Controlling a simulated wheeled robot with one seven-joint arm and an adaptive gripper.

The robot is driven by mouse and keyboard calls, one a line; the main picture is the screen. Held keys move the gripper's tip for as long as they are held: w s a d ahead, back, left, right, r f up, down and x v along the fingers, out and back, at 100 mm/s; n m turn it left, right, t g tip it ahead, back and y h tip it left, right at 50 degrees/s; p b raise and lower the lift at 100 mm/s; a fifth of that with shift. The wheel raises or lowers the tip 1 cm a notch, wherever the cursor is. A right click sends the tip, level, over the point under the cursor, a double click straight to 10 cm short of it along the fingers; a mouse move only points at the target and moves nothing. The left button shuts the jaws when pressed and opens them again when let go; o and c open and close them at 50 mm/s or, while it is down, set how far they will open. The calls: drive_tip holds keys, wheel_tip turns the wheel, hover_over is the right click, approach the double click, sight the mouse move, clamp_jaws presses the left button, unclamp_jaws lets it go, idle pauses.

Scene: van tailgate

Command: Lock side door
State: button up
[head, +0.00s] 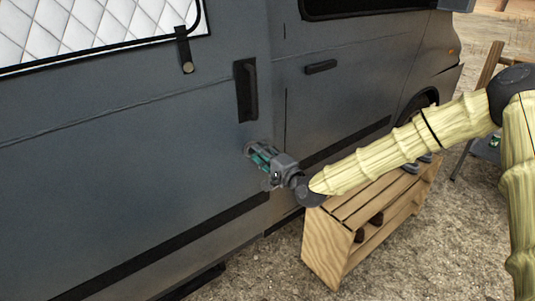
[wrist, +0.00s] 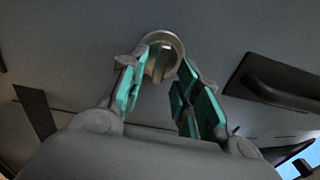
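The van's grey side door (head: 130,130) fills the left of the head view. Its round metal lock (head: 249,148) sits below the black door handle (head: 246,90). The wrist view shows the lock as a silver ring with a dark raised turn piece (wrist: 163,60); the handle (wrist: 280,78) is to its right there. My gripper (head: 261,159) is right at the lock. Its teal-padded fingers (wrist: 168,68) are apart, one on each side of the turn piece. I see a gap on the right; contact on the left is unclear. The turn piece's exact angle is hard to read.
A wooden slatted bench (head: 360,215) stands beside the van, under my arm, with dark shoes on its lower shelf. The front door's handle (head: 321,67) is to the right. Bare gravel (head: 440,255) lies around the bench.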

drive_tip(key=v, duration=1.2)
idle(0.4)
drive_tip(key=s+f+n+g+h+p, duration=0.2)
drive_tip(key=s+f+n+g, duration=0.15)
drive_tip(key=s+f, duration=0.75)
drive_tip(key=s+f+n+g+h+p, duration=0.25)
drive_tip(key=s+f+g, duration=0.25)
drive_tip(key=s+f, duration=0.65)
drive_tip(key=s+d+f+n+g+h+p, duration=0.1)
drive_tip(key=s+d+f+n+g+h, duration=0.1)
drive_tip(key=s+d, duration=0.5)
drive_tip(key=s+d+f+n+g+h+p, duration=0.1)
drive_tip(key=s+d+f+n+g+h, duration=0.2)
drive_tip(key=s+d+f, duration=0.4)
drive_tip(key=s+g+h, duration=0.1)
drive_tip(key=s, duration=0.4)
drive_tip(key=shift+s+d, duration=0.3)
drive_tip(key=shift+s, duration=0.05)
